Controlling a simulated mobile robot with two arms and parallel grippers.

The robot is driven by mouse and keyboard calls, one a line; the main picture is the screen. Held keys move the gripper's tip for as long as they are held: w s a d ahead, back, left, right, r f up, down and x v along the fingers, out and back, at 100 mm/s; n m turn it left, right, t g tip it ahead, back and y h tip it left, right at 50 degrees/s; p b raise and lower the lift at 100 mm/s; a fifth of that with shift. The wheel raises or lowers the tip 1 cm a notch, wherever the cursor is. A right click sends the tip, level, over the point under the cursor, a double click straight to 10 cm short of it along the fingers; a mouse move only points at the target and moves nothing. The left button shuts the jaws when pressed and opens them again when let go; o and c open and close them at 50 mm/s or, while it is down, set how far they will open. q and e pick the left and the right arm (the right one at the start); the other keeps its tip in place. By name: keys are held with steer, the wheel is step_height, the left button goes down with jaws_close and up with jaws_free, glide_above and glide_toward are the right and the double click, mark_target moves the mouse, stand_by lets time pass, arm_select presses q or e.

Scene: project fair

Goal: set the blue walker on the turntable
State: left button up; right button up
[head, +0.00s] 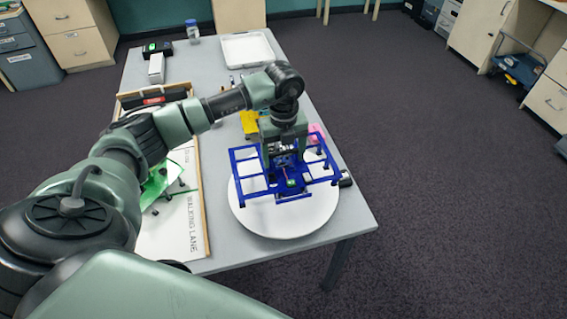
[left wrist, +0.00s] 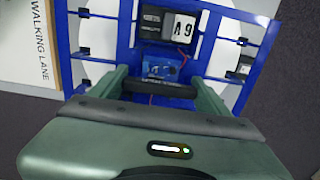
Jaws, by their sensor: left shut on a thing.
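The blue walker (head: 284,173) is a flat open blue frame with short legs and small electronics at its middle. My left gripper (head: 284,155) is shut on its middle from above. In the head view the walker is over the white round turntable (head: 283,222); I cannot tell whether its feet touch the disc. In the left wrist view the walker (left wrist: 211,62) fills the space ahead of the fingers (left wrist: 160,88), with a black module and a white number label. The turntable (left wrist: 98,35) shows white through the frame. My right gripper is not in view.
A walking lane board (head: 185,222) with a wooden edge lies left of the turntable, with a green walker (head: 160,185) partly behind my arm. A pink item (head: 317,133) and a yellow item (head: 249,122) are behind the walker. A white tray (head: 247,50) stands at the far end.

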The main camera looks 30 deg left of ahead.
mark_target(284, 161)
arm_select(q)
step_height(284, 161, down, 3)
steer(key=shift+f+p, duration=0.1)
steer(key=shift+p, duration=0.25)
steer(key=shift+f, duration=0.5)
steer(key=shift+f, duration=0.1)
steer(key=o, duration=1.5)
steer(key=shift+o, duration=0.2)
